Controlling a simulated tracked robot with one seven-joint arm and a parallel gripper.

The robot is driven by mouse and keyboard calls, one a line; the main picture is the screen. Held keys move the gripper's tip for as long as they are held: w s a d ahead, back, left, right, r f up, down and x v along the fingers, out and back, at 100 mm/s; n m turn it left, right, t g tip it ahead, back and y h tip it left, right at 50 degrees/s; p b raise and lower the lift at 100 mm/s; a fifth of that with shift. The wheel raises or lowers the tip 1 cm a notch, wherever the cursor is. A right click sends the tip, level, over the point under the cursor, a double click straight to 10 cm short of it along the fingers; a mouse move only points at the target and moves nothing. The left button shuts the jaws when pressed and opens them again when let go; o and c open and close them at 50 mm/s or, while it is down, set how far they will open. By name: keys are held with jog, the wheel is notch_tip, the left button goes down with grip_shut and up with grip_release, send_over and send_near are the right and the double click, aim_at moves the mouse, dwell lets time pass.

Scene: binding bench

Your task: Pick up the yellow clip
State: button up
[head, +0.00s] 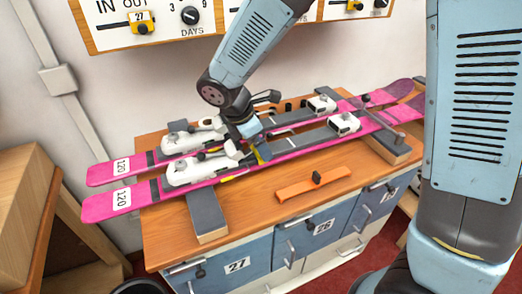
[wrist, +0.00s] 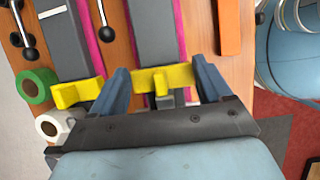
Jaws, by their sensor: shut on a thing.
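My gripper (wrist: 162,88) is over the skis in the middle of the bench, its two blue fingers closed on a yellow clip (wrist: 163,78). The clip lies across the end of a grey strip on the near pink ski (head: 300,142); I cannot tell whether it is lifted. In the head view my gripper (head: 256,147) partly hides this clip (head: 264,152). A second yellow clip (wrist: 78,93) sits outside the left finger in the wrist view, on the other ski's grey strip.
An orange bar (head: 312,184) with a black knob lies on the wooden bench (head: 265,207), in front of the skis. Green (wrist: 36,86) and white (wrist: 55,124) rolls stand left in the wrist view. Ski bindings (head: 200,168) rise beside my gripper.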

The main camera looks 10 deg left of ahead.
jog(key=shift+w+r, duration=0.1)
jog(key=shift+r, duration=0.3)
notch_tip(320, 180, up, 3)
jog(key=shift+f, duration=0.2)
jog(key=s+a+r, duration=0.3)
jog(key=s+r, duration=1)
jog(key=r, duration=0.2)
jog(key=shift+s+r, duration=0.35)
dwell(0.4)
dwell(0.3)
